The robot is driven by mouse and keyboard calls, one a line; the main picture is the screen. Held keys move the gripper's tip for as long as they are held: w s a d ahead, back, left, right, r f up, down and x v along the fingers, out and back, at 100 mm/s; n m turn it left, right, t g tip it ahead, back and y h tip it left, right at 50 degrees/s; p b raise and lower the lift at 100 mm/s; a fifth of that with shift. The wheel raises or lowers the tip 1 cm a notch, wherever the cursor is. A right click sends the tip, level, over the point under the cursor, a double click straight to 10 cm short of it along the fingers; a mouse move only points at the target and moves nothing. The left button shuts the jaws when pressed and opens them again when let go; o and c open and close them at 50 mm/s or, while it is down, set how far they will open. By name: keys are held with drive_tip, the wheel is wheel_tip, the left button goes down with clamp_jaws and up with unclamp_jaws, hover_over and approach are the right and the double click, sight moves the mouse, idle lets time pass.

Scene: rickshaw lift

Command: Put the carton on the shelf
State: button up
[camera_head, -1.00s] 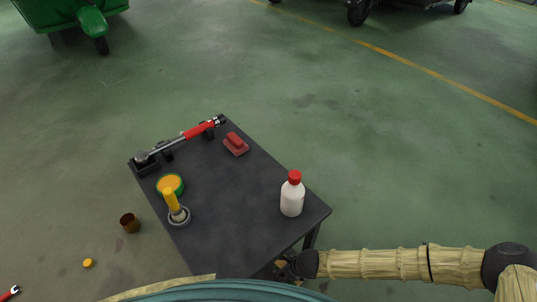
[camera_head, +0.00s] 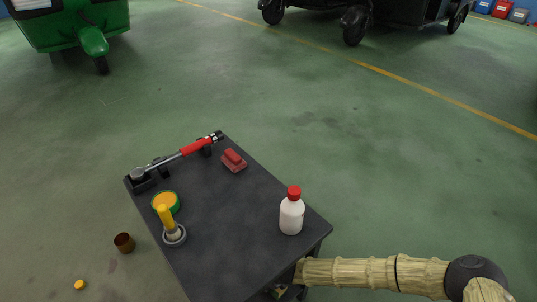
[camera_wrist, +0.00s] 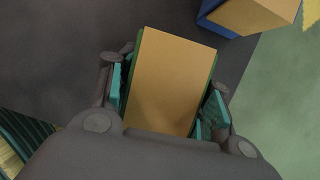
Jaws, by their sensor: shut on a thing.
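The carton (camera_wrist: 175,70), a tan-topped box with green sides, sits between the teal pads of my gripper (camera_wrist: 167,98) in the wrist view. My gripper is shut on its two sides. Below it in that view is a dark grey surface (camera_wrist: 60,45), which looks like a lower shelf of the table; I cannot tell whether the carton touches it. In the head view my arm reaches in at the near right corner of the dark table (camera_head: 225,205), and the tabletop hides most of my gripper and the carton.
A blue box with a tan top (camera_wrist: 250,14) stands close by at the upper right in the wrist view. The tabletop holds a white bottle (camera_head: 291,216), a red brush-like block (camera_head: 233,161), a torque wrench (camera_head: 185,152) and a yellow-handled tool (camera_head: 168,222). Open floor lies right.

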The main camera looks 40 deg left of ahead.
drive_tip(key=o, duration=1.2)
drive_tip(key=shift+o, duration=0.2)
drive_tip(key=shift+p+v, duration=0.95)
drive_tip(key=shift+v, duration=2.85)
